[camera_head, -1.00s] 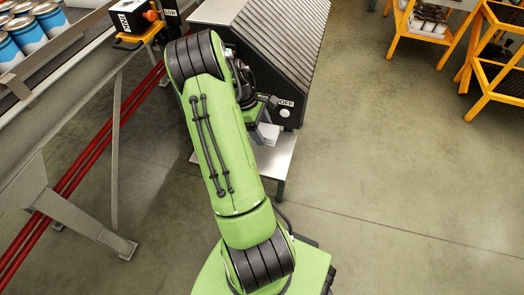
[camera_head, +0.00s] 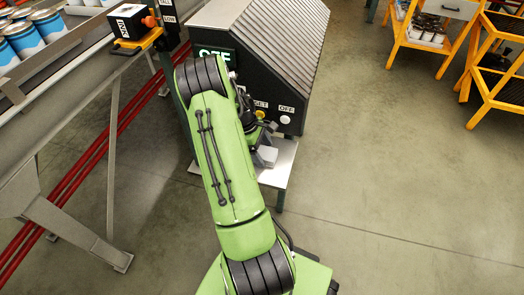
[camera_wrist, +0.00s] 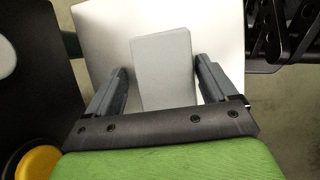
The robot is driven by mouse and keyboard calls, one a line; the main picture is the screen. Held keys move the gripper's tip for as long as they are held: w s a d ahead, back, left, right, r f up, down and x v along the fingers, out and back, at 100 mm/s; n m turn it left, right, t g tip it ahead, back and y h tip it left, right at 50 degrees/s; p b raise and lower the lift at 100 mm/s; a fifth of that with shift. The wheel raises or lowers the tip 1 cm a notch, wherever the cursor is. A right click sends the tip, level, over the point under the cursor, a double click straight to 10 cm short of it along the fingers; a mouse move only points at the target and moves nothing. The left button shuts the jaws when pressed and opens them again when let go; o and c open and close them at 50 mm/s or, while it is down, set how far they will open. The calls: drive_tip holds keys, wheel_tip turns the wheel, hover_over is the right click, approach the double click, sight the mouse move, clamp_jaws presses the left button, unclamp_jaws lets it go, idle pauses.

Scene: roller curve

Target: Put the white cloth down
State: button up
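The white cloth shows in the wrist view as a flat, pale grey, folded rectangle (camera_wrist: 163,65), over a small light metal shelf (camera_wrist: 105,35). My gripper (camera_wrist: 161,72) has one finger on each side of the cloth, with a narrow gap visible at both sides, so it looks open around it. In the head view the cloth (camera_head: 266,156) is a small pale patch below my gripper (camera_head: 262,140), above or on the shelf (camera_head: 283,172). The arm hides part of it. Whether the cloth rests on the shelf is hard to tell.
A dark machine (camera_head: 270,60) with a slatted roof, an OFF sign and buttons stands right behind the shelf. A conveyor (camera_head: 60,60) with blue-and-white cans (camera_head: 25,38) is at left. Yellow racks (camera_head: 490,70) stand at right. The floor at right is clear.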

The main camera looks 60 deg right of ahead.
drive_tip(key=shift+a+f, duration=0.4)
drive_tip(key=shift+a, duration=0.1)
drive_tip(key=d+p+v, duration=0.1)
drive_tip(key=p+v, duration=0.3)
drive_tip(key=v, duration=0.9)
drive_tip(key=w+a+r+m+t, duration=0.1)
drive_tip(key=w+a+r+t, duration=0.15)
drive_tip(key=a+r, duration=0.55)
drive_tip(key=w+a+r+t, duration=0.25)
drive_tip(key=a+r, duration=0.35)
drive_tip(key=a, duration=0.3)
drive_tip(key=s+a+r+t, duration=0.2)
drive_tip(key=s+a, duration=0.3)
drive_tip(key=a, duration=0.4)
drive_tip(key=s+a+r+t+y, duration=0.1)
drive_tip(key=s+a+r+t, duration=0.2)
drive_tip(key=a, duration=0.7)
drive_tip(key=shift+s+m, duration=0.4)
drive_tip(key=shift+s, duration=0.8)
drive_tip(key=shift+r, duration=0.1)
